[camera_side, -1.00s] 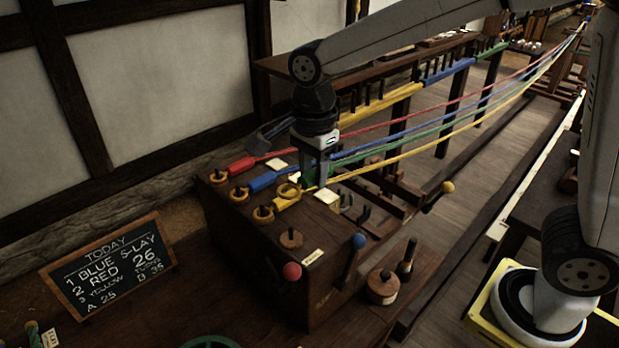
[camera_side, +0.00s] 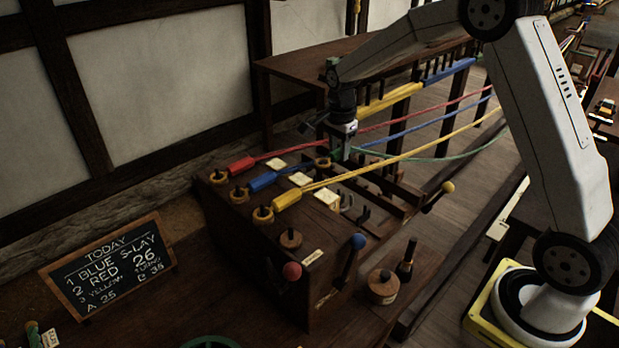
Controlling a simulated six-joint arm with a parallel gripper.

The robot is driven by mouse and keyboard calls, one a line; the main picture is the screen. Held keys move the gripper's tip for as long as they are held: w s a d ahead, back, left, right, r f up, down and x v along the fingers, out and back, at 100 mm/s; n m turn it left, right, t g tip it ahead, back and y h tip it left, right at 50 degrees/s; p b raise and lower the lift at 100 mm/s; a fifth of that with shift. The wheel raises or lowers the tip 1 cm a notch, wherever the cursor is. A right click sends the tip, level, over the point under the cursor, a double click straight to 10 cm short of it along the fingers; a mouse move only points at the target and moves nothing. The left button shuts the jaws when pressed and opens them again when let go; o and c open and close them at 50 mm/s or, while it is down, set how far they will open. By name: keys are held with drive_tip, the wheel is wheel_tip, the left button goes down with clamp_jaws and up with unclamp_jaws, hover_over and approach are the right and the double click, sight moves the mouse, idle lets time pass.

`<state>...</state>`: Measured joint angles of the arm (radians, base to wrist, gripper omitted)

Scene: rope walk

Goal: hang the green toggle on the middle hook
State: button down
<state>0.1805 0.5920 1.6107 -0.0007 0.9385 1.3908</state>
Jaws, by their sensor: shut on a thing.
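My gripper (camera_side: 341,157) is shut on the green toggle, held above the far side of the wooden block. The jaws hide most of the toggle. A brass-coloured ring (camera_side: 323,163) shows just left of the jaws, apparently the toggle's end. A green rope (camera_side: 440,157) sags away to the right from the jaws. Small grey hooks (camera_side: 346,201) stand just right of the cream tags, with another grey hook (camera_side: 364,214) nearer. I cannot tell which is the middle one, as some may be hidden. The ring is apart from these hooks.
The red toggle (camera_side: 241,164), blue toggle (camera_side: 263,181) and yellow toggle (camera_side: 287,200) lie along the block (camera_side: 300,240), ropes running back right. The yellow rope (camera_side: 430,150) crosses near the hooks.

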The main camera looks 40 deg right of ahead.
drive_tip(key=shift+w+d+f, duration=0.1)
drive_tip(key=shift+d+f, duration=0.2)
drive_tip(key=shift+d, duration=0.3)
drive_tip(key=shift+w+d+f, duration=0.1)
drive_tip(key=shift+d+f, duration=0.15)
drive_tip(key=shift+d, duration=0.3)
drive_tip(key=shift+f, duration=0.35)
drive_tip(key=shift+f, duration=2.8)
drive_tip(key=shift+f, duration=0.25)
drive_tip(key=shift+c, duration=1.5)
unclamp_jaws()
drive_tip(key=shift+r, duration=0.15)
